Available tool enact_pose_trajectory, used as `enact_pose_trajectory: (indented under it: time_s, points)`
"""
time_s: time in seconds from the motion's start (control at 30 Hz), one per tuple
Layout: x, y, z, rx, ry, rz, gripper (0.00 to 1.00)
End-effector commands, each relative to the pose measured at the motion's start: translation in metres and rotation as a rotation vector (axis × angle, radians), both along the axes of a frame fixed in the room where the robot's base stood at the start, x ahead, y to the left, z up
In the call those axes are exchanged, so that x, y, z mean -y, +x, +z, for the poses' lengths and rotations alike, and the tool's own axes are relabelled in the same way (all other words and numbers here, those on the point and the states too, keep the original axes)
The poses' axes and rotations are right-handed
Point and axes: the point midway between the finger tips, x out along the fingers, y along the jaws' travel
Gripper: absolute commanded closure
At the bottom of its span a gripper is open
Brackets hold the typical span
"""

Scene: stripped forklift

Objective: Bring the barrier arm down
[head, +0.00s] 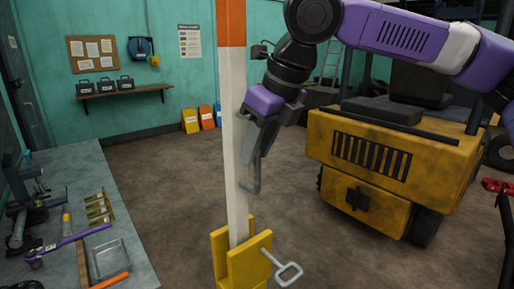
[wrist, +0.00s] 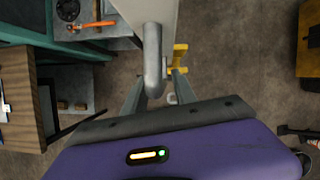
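The barrier arm (head: 234,120) stands upright, white with an orange band at its top. Its foot sits in a yellow bracket (head: 245,262) with a grey pull-handle pin (head: 287,272) on the right side. A grey bar handle (head: 253,187) is fixed to the arm's right side. My gripper (head: 252,150) is beside the arm at this handle. In the wrist view the handle (wrist: 153,62) runs down between my two fingers, which are spread apart and look open. Contact with the handle is unclear. The yellow bracket (wrist: 180,57) shows beyond the fingers.
A grey workbench (head: 125,240) with tools stands at the left. A yellow forklift body (head: 365,165) stands close at the right. Colored bins (head: 206,118) and a wall shelf (head: 122,92) are at the back. The floor between is clear.

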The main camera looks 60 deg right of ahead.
Motion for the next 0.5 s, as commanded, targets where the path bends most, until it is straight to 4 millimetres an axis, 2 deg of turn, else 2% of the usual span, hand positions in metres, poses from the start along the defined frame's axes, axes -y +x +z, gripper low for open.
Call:
enact_pose_trajectory:
  time_s: [0.03, 0.13, 0.5]
  points:
    - [0.0000, 0.0000, 0.0001, 0.000, 0.000, 0.000, 0.80]
    - [0.0000, -0.0001, 0.0002, 0.000, 0.000, 0.000, 0.99]
    - [0.0001, 0.0000, 0.0003, 0.000, 0.000, 0.000, 1.00]
